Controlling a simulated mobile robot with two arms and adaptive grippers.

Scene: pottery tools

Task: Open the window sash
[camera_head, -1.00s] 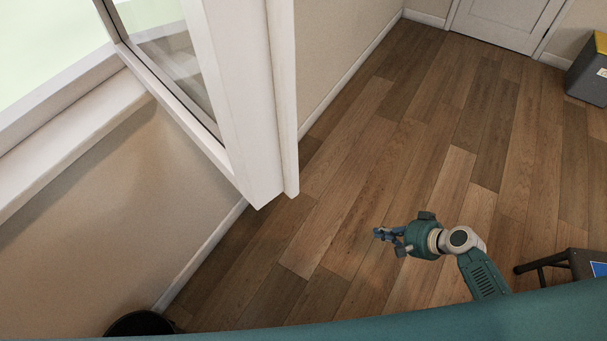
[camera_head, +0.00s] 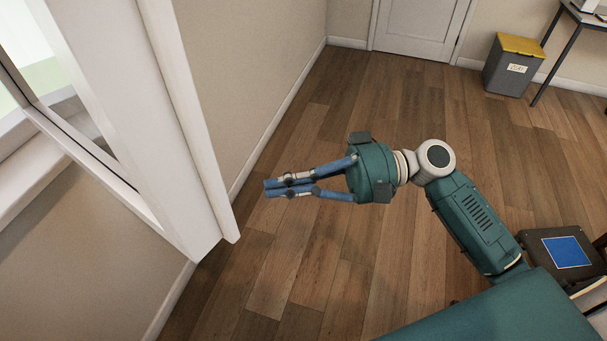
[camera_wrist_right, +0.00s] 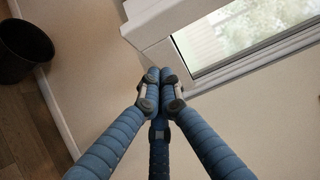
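The window sash (camera_head: 150,130) is a white frame with glass at the upper left of the head view. It stands swung out at an angle from the wall opening and sill (camera_head: 38,168). My right gripper (camera_head: 267,188) has blue fingers drawn together and holds nothing. In the head view it points left toward the sash edge, with a gap in the picture. In the right wrist view, the fingertips (camera_wrist_right: 160,76) meet just below the corner of a white window frame (camera_wrist_right: 150,22); contact cannot be told. My left gripper is not in view.
A black bin (camera_wrist_right: 24,50) stands on the floor by the wall in the right wrist view. A grey box with a yellow lid (camera_head: 512,66) stands at the back right. A dark stool with a blue patch (camera_head: 562,250) is at the right. Wooden floor lies open between.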

